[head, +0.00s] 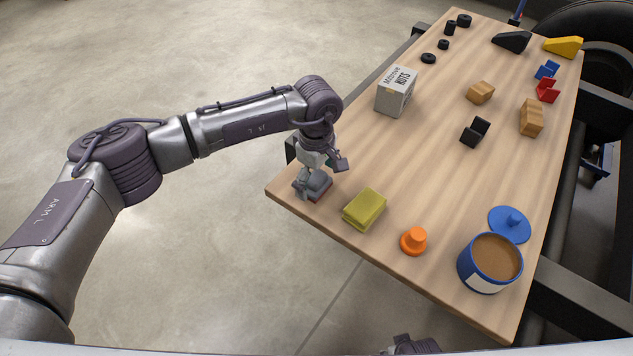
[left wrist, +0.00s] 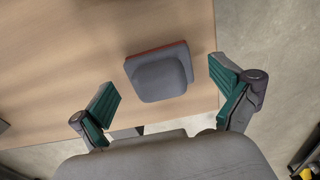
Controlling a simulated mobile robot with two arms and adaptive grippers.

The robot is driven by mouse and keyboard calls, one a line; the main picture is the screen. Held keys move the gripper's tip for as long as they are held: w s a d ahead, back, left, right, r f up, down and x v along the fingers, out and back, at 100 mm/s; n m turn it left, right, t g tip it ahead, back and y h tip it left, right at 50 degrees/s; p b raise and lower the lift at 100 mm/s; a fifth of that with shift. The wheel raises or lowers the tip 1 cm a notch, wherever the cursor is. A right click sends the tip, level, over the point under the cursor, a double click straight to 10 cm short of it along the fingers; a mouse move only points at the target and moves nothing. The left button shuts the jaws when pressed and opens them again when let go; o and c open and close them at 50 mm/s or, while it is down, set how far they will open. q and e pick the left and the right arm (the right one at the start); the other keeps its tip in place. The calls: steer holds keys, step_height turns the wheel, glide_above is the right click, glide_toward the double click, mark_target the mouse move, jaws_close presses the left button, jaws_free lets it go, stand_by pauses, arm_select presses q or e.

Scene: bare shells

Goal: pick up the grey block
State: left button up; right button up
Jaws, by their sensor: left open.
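The grey block (left wrist: 162,77) has rounded edges and a reddish layer along one side of its base. It lies near the table's edge. In the head view the block (head: 319,184) is partly hidden by my left gripper (head: 319,172), which is right over it and points down. In the left wrist view the open left gripper (left wrist: 164,88) has one green-padded finger on each side of the block, with gaps between pads and block. The pads do not appear to touch it. A dark piece at the bottom edge of the head view may belong to my right gripper; its fingers are hidden.
On the wooden table (head: 400,150), a yellow-green block (head: 364,209) lies close to the right of the gripper. Beyond it are an orange knobbed piece (head: 413,241) and a blue pot (head: 489,263). A grey-white nuts box (head: 396,91) stands farther back.

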mark_target(317, 175)
arm_select(q)
steer(key=shift+f, duration=0.25)
steer(key=shift+r, duration=0.1)
steer(key=c, duration=1.3)
steer(key=shift+o, duration=0.2)
step_height(317, 175, up, 4)
steer(key=shift+w+r, duration=0.1)
steer(key=s+d+r, duration=0.6)
steer(key=s+d, duration=0.1)
steer(key=d, duration=0.2)
steer(key=shift+s+d+r, duration=0.15)
steer(key=shift+r, duration=0.25)
